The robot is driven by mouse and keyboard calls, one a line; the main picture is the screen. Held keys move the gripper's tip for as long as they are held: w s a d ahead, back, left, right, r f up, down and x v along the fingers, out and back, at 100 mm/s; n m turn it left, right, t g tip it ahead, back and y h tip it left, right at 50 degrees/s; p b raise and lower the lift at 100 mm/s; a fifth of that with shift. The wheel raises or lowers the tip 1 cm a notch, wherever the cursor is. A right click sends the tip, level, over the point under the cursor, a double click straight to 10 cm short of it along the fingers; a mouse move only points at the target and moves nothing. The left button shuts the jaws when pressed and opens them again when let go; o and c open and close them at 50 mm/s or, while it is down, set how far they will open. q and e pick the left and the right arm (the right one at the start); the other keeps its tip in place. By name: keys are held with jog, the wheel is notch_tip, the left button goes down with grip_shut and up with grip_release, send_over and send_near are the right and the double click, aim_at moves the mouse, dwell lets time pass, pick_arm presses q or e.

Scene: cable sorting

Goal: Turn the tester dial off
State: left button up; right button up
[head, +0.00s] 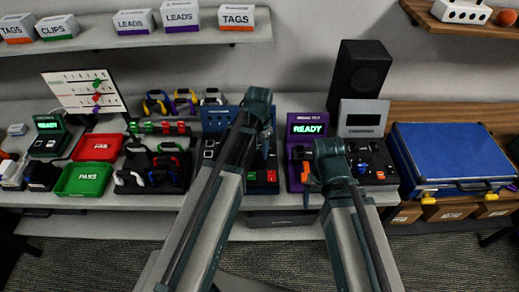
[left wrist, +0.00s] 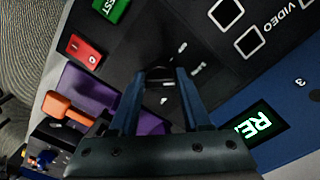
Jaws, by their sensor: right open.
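The tester (head: 222,119) with a blue back panel and black sloped face stands at the middle of the bench. Its face (left wrist: 215,65) fills much of the left wrist view, with a red switch (left wrist: 82,50), a green button (left wrist: 112,7) and a lit screen (left wrist: 255,127). My left gripper (head: 268,150) is over this face. Its two fingers (left wrist: 165,78) are apart, with a small dark dial (left wrist: 157,74) partly visible between the tips; I cannot tell whether they touch it. The dial's setting is unclear. My right gripper (head: 312,186) is open at the neighbouring purple tester.
The purple tester (head: 300,138) shows READY and stands close on the right; its orange lever (left wrist: 68,106) shows in the left wrist view. A blue case (head: 450,150) is further right. Red (head: 97,147) and green (head: 84,179) trays and a cable rack (head: 152,184) are left.

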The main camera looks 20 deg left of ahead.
pick_arm(q)
grip_shut()
jog(key=shift+n, duration=0.3)
jog(key=n, duration=0.4)
jog(key=shift+n, duration=2.1)
jog(key=o, duration=0.5)
grip_release()
